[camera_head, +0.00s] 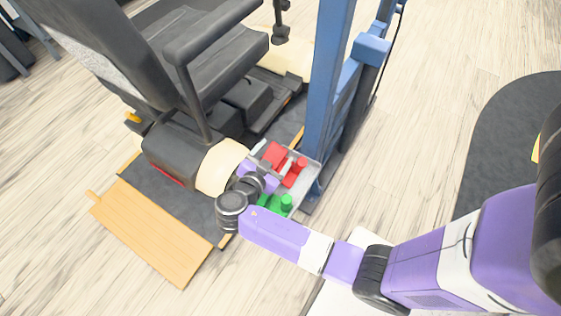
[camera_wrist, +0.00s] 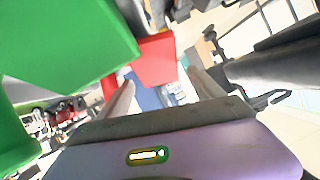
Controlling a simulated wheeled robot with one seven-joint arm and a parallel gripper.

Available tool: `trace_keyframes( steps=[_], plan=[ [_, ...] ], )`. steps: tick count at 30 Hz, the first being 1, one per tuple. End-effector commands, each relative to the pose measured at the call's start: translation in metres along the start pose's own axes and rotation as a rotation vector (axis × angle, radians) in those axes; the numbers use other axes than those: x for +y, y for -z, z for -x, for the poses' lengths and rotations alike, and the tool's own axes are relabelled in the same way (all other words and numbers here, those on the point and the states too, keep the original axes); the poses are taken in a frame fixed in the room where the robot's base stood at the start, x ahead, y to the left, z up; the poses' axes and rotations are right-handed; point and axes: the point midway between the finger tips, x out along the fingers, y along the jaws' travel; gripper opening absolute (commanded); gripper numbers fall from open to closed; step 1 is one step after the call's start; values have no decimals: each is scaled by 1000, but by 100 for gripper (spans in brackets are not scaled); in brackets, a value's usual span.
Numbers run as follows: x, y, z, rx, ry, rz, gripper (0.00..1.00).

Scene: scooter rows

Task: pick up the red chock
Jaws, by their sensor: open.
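The red chock (camera_head: 275,154) lies on a small grey tray (camera_head: 309,174) fixed to a blue post; another red part with an upright knob (camera_head: 297,167) shows beside it, and I cannot tell whether they are one piece. In the wrist view a red block (camera_wrist: 153,59) shows ahead, between and beyond the fingertips. A green chock (camera_head: 285,203) sits at the tray's near end and fills the upper left of the wrist view (camera_wrist: 60,45). My gripper (camera_wrist: 161,80) is open and empty. In the head view my wrist is at the tray's left side and hides part of it.
The blue post (camera_head: 328,80) rises just behind the tray. A dark mobility scooter (camera_head: 185,150) stands close on the left, with a wooden ramp board (camera_head: 150,232) in front. Open floor (camera_head: 440,90) lies to the right, beside a dark mat (camera_head: 510,130).

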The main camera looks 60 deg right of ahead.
Motion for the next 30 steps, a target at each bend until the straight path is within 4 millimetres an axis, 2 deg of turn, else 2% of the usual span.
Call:
trace_keyframes(
  steps=[5,13,24,25,30],
  plan=[
    [0,-1,-19,0,-1,1,76],
    [0,0,-21,-1,1,1,76],
    [0,0,-21,-1,1,1,4],
    [0,0,-21,-1,1,1,0],
    [-1,0,-21,0,2,0,0]
  ],
)
